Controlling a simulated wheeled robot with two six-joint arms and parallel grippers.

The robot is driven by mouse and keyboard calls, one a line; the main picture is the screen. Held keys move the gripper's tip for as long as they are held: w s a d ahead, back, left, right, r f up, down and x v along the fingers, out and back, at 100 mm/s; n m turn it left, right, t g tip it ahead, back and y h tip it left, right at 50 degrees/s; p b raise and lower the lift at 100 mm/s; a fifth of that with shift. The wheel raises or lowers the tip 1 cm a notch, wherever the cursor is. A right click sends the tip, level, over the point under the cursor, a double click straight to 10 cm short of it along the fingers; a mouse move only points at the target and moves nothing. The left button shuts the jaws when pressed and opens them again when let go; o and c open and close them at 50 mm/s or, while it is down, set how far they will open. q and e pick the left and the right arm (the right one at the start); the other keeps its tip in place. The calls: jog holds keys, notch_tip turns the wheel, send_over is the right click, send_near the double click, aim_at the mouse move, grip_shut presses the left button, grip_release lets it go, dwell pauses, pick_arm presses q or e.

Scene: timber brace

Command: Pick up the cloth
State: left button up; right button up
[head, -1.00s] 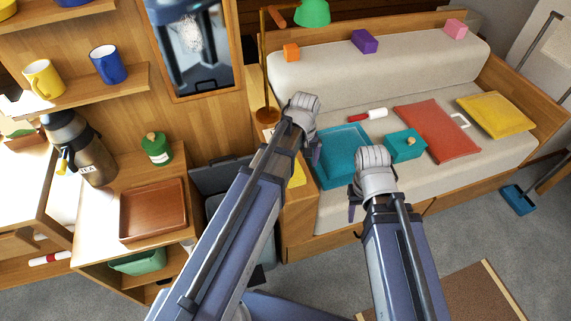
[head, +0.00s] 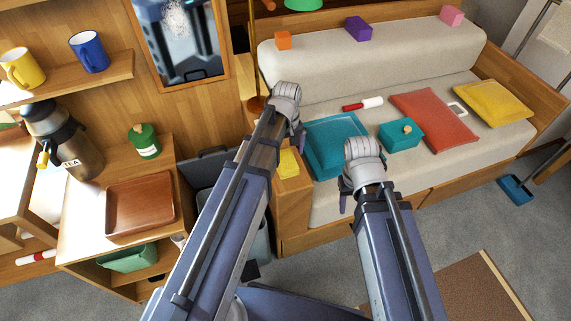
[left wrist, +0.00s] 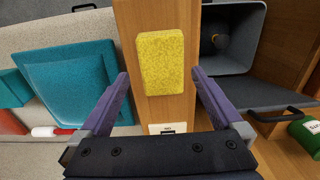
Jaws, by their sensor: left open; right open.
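A yellow, rough-textured rectangular pad (left wrist: 168,62), the closest thing to a cloth that I see, lies flat on a narrow wooden ledge. In the head view the pad (head: 288,163) is beside the sofa, partly hidden by my left arm. My left gripper (left wrist: 160,78) is open and empty, pointing down above the ledge. In the left wrist view its fingers stand apart on either side of the pad's near end, not visibly touching it. My right gripper (head: 352,185) is in front of the sofa, with nothing seen in it; its fingers are mostly hidden.
A teal cushion (left wrist: 75,80) lies on the sofa at one side of the ledge. A grey bin (left wrist: 232,55) with a dark thing inside is on the other. A teal box (head: 401,136) and red cushion (head: 435,120) lie further right. A brown tray (head: 140,204) is left.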

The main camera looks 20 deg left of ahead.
aim_at(285, 159)
pick_arm(q)
jog(key=f+b, duration=0.4)
jog(key=f, duration=0.1)
jog(key=shift+w+a, duration=0.1)
jog(key=shift+a, duration=0.15)
jog(key=shift+r, duration=0.15)
jog(key=c, duration=1.3)
notch_tip(285, 159, up, 10)
jog(key=p, duration=1)
jog(key=o, duration=1)
jog(key=shift+c, duration=0.2)
jog(key=c, duration=0.6)
